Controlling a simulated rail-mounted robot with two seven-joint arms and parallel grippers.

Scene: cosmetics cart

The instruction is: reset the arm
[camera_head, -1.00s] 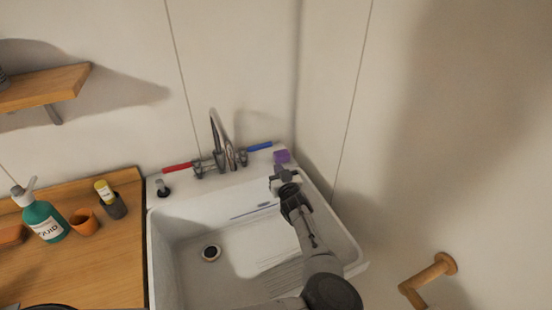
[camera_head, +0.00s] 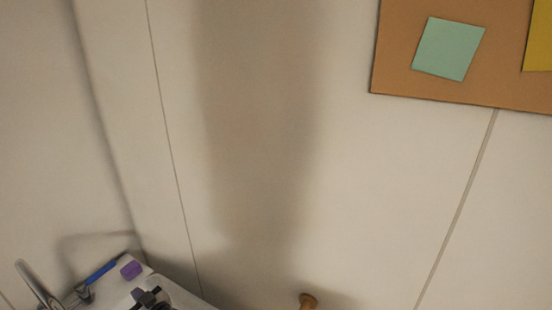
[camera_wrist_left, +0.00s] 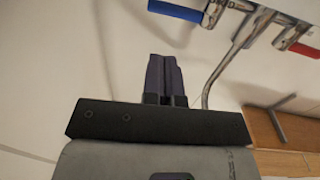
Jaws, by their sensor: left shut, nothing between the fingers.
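My left gripper (camera_head: 148,296) shows only in part at the lower left edge of the head view, above the sink corner. In the left wrist view its two dark fingers (camera_wrist_left: 164,76) are together with nothing between them. A small purple block (camera_head: 131,270) sits on the sink's back corner just beyond the gripper in the head view. The rest of my left arm is below the head view's edge. My right gripper is in neither view.
The faucet (camera_head: 38,284) and its blue handle (camera_head: 101,273) stand left of the gripper. The left wrist view shows the faucet spout (camera_wrist_left: 228,66), blue handle (camera_wrist_left: 176,10) and red handle (camera_wrist_left: 304,49). A corkboard (camera_head: 398,58) hangs upper right; a wooden peg (camera_head: 308,300) is below.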

